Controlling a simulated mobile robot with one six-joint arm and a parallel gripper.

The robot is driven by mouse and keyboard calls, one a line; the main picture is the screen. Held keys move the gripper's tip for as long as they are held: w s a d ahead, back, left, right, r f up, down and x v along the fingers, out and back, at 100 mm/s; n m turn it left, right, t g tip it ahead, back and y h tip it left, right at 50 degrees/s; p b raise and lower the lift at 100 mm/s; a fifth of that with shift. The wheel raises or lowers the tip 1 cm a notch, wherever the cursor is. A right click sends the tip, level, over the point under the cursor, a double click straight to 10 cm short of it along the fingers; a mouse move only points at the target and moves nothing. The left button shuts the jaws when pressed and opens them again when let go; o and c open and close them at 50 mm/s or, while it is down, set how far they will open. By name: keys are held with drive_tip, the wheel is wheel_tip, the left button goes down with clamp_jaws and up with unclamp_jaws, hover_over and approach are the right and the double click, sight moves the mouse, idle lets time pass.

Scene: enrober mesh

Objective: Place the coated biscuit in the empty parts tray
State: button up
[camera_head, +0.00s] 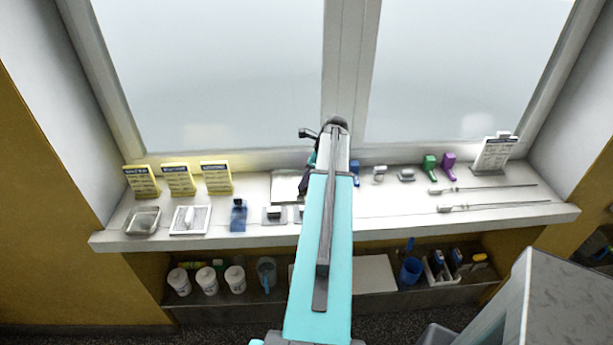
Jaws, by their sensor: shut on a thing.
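My teal arm stretches away over the middle of the sill and covers much of what lies behind it. Only a dark part of my gripper (304,183) shows at the arm's left edge, over a pale metal plate (284,187). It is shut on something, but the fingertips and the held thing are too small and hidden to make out. I cannot pick out the coated biscuit for sure. A shallow metal tray (143,220) at the sill's left end looks empty. Right of it, a white framed mesh tray (203,223) has a pale item on it.
The sill (380,227) also carries several yellow sign cards (180,180), a blue item (238,215), small blocks on plates (274,213), green (430,167) and purple (449,166) items and two thin rods (495,206). White tubs (207,280) stand on the shelf below. Window panes rise behind.

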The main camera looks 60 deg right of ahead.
drive_tip(key=shift+f, duration=0.2)
drive_tip(key=o, duration=0.8)
drive_tip(key=shift+r, duration=0.1)
drive_tip(key=shift+b+v, duration=1.4)
drive_tip(key=shift+v, duration=4.7)
